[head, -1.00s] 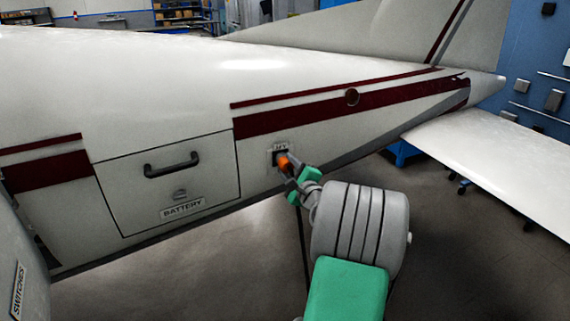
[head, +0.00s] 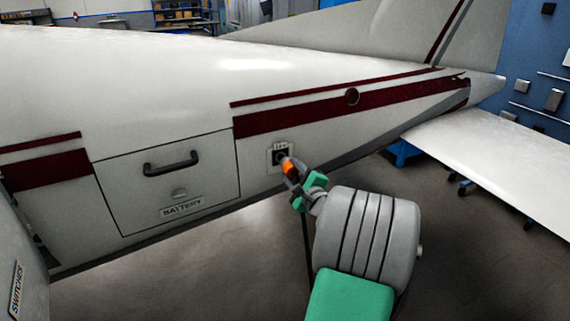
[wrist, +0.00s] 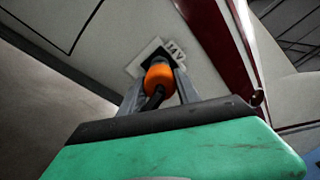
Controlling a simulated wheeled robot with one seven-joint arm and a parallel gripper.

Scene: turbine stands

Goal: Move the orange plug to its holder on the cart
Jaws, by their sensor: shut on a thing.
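The orange plug (head: 289,169) is between the fingers of my gripper (head: 291,175), just in front of the dark socket (head: 280,156) on the aircraft's side. In the wrist view the orange plug (wrist: 158,79) sits between the two grey fingers of my gripper (wrist: 158,92), with a black cable running back from it. The socket plate (wrist: 150,57) with a printed label lies right behind the plug there. In the head view a small gap seems to show between plug and socket; the plug's tip is hard to make out. I see no cart or holder.
The white aircraft fuselage (head: 330,135) fills the space ahead, with a battery hatch (head: 215,160) left of the socket. A white tail surface (head: 500,150) stands out at the right. Open grey floor (head: 180,285) lies below.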

